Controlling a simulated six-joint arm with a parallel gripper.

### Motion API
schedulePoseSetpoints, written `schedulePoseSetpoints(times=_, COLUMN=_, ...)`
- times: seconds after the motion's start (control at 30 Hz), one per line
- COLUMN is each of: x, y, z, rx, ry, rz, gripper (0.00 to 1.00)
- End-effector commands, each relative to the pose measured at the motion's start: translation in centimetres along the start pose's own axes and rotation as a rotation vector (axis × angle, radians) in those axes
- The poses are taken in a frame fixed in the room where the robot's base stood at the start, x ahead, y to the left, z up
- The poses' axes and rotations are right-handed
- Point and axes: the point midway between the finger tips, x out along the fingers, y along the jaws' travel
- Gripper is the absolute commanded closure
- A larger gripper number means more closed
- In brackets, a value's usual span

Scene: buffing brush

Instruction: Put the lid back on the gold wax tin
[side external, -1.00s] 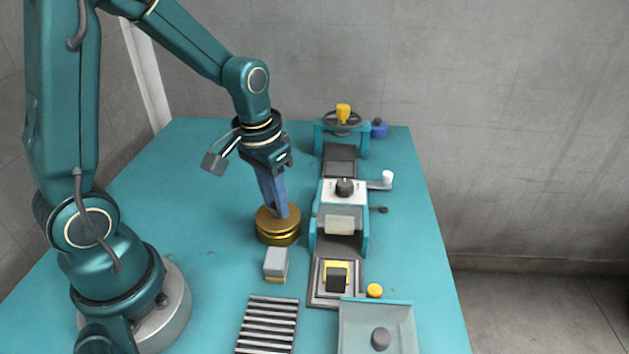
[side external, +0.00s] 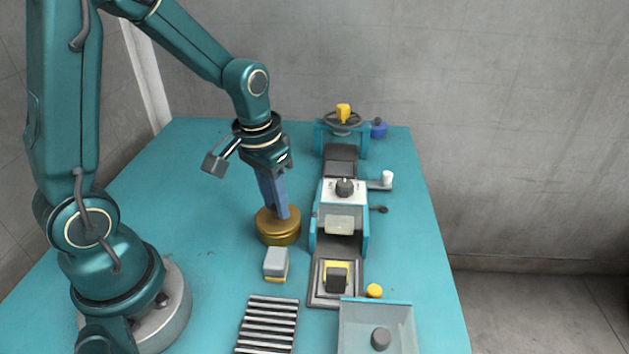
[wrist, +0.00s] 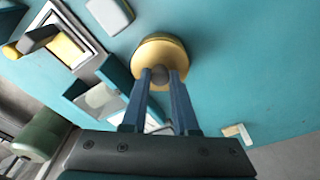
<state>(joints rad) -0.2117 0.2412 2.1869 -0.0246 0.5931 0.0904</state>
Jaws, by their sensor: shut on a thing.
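The gold wax tin (side external: 279,236) stands on the teal table, with its gold lid (side external: 268,216) on top of it. In the side view lid and tin look like one stack with no clear gap between them. My gripper (side external: 281,213) points down at the lid from above, its blue fingers shut on the lid's knob. In the wrist view the fingers (wrist: 158,76) close around a dark grey knob (wrist: 158,74) at the centre of the round gold lid (wrist: 160,50). The lid hides most of the tin there.
A grey block with a yellow base (side external: 276,263) sits just in front of the tin. The machine with a white top and black knob (side external: 344,188) stands close on the right. A slatted rack (side external: 267,325) and a grey tray (side external: 350,325) lie at the front. The table left of the tin is clear.

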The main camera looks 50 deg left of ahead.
Motion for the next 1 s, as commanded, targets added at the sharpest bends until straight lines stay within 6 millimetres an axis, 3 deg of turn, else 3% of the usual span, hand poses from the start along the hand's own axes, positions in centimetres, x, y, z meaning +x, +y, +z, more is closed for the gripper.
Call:
schedulePoseSetpoints(times=0.4, x=0.03, y=0.0, z=0.0, rx=0.0, ry=0.0, rz=0.0, gripper=1.0)
schedulePoseSetpoints(times=0.43, x=0.03, y=0.0, z=0.0, rx=0.0, ry=0.0, rz=0.0, gripper=0.69)
schedulePoseSetpoints(times=0.5, x=0.03, y=0.0, z=0.0, rx=0.0, ry=0.0, rz=0.0, gripper=0.42)
schedulePoseSetpoints(times=0.53, x=0.03, y=0.0, z=0.0, rx=0.0, ry=0.0, rz=0.0, gripper=0.37)
schedulePoseSetpoints(times=0.73, x=0.03, y=0.0, z=0.0, rx=0.0, ry=0.0, rz=0.0, gripper=0.37)
schedulePoseSetpoints(times=0.77, x=0.03, y=0.0, z=0.0, rx=0.0, ry=0.0, rz=0.0, gripper=0.34)
schedulePoseSetpoints(times=0.83, x=0.03, y=0.0, z=0.0, rx=0.0, ry=0.0, rz=0.0, gripper=0.07)
schedulePoseSetpoints(times=1.0, x=0.03, y=0.0, z=0.0, rx=0.0, ry=0.0, rz=0.0, gripper=0.07)
